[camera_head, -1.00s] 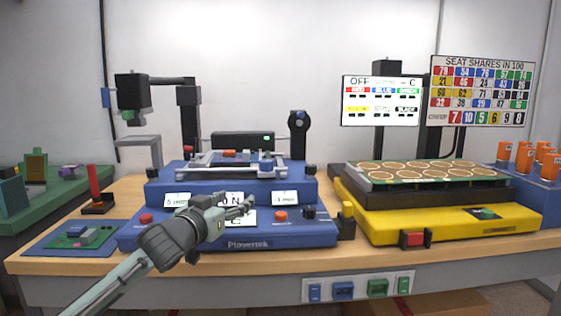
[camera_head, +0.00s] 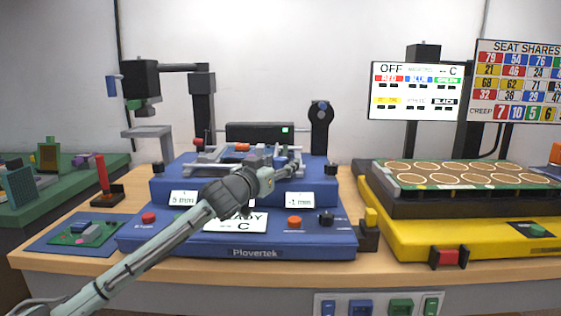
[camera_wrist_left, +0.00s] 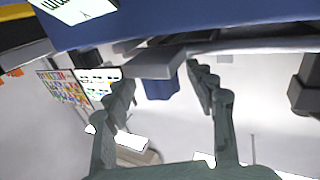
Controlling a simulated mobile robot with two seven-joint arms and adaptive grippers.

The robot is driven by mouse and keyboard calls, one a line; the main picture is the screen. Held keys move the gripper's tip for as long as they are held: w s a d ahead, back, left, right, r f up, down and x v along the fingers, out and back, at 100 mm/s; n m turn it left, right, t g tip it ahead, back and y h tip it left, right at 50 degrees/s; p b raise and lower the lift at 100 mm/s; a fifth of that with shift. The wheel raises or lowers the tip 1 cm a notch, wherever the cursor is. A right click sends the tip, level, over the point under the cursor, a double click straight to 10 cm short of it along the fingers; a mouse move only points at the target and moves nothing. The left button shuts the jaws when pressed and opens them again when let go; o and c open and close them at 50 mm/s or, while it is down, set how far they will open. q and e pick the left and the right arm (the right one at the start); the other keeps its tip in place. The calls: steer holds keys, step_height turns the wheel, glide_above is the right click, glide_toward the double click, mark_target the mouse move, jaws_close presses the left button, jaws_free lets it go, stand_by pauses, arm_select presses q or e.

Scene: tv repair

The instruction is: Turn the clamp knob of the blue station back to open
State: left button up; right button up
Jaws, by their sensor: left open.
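The blue station (camera_head: 250,245) stands in the middle of the bench, with a grey clamp frame (camera_head: 222,156) on its upper deck. My left gripper (camera_head: 297,168) is at the right part of that frame, its arm crossing the station's front. In the left wrist view the fingers (camera_wrist_left: 165,88) are apart, with a grey block (camera_wrist_left: 155,65) and a small blue part (camera_wrist_left: 160,84) showing between or beyond them. I cannot tell whether either is the clamp knob, or whether the fingers touch anything. The forearm hides part of the station's front display (camera_head: 240,224). My right gripper is not in view.
A black camera arm (camera_head: 203,95) rises behind the station at left, and a round black post (camera_head: 320,112) at right. A yellow station (camera_head: 430,235) stands close on the right. A red lever (camera_head: 102,175) and a green board (camera_head: 85,235) are at left.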

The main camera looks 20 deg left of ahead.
arm_select(q)
steer(key=shift+w, duration=0.25)
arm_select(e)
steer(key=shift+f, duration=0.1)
arm_select(q)
steer(key=shift+c, duration=0.4)
steer(key=c, duration=1.1)
